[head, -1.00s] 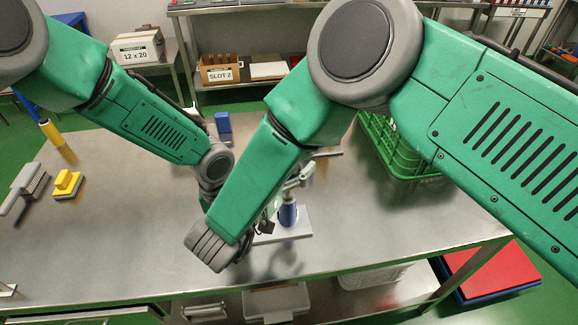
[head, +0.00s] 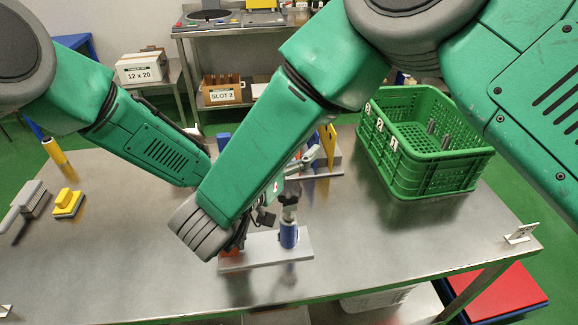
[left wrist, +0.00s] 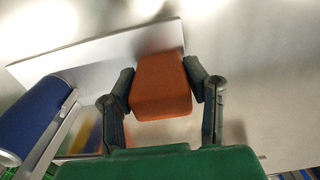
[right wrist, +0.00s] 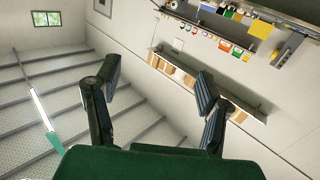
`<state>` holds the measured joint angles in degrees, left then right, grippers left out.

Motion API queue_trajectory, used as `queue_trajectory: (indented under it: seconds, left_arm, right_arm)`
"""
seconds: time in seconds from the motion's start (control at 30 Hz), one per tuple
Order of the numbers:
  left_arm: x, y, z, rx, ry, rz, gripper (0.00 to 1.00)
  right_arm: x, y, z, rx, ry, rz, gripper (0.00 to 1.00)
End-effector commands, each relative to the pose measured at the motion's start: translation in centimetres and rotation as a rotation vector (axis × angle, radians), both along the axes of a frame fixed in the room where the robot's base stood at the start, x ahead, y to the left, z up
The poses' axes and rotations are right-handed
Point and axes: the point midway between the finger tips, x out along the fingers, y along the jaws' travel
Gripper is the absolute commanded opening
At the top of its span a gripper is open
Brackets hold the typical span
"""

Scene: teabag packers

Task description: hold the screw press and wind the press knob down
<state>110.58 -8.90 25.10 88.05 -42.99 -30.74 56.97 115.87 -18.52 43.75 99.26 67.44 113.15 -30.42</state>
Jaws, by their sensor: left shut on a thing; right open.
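The screw press has a pale base plate (head: 265,250) on the steel table, with a blue cylinder (head: 289,236) standing upright on it. The dark press knob (head: 288,203) is at the top of the cylinder. An orange block (left wrist: 160,92) sits on the base, and the blue cylinder (left wrist: 35,118) shows to its left in the left wrist view. My left gripper (left wrist: 160,78) is shut on the orange block. My right gripper (right wrist: 155,88) is open and empty, facing the room. In the head view my right forearm hides most of both hands.
A green crate (head: 440,165) with some contents stands at the right back of the table. The table front right of the press is clear.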

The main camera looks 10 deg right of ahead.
Motion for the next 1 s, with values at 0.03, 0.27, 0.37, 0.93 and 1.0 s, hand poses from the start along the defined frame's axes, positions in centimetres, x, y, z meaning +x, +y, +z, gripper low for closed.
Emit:
queue_trajectory:
  seconds: [0.03, 0.27, 0.37, 0.93, 1.0]
  left_arm:
    - [-0.1, 0.0, -0.1, 0.0, 0.003, 0.0, 0.0]
    - [-0.1, 0.0, -0.1, 0.0, 0.002, 0.0, 0.0]
    - [-0.1, 0.0, -0.1, 0.0, 0.002, 0.0, 0.0]
    - [-0.1, 0.0, 0.0, 0.0, 0.001, 0.0, 0.0]
    - [-0.1, 0.0, 0.0, 0.0, 0.001, -0.001, 0.0]
  right_arm:
    - [0.8, -0.3, 0.6, -0.005, 0.032, -0.001, 0.64]
    - [5.6, -1.2, 4.4, -0.093, 0.314, 0.096, 0.64]
    - [7.8, -1.3, 6.9, -0.152, 0.429, 0.183, 0.64]
    - [14.9, 9.4, 22.7, -0.873, 0.348, 1.105, 0.64]
    - [14.0, 11.8, 22.4, -0.97, 0.299, 1.23, 0.64]
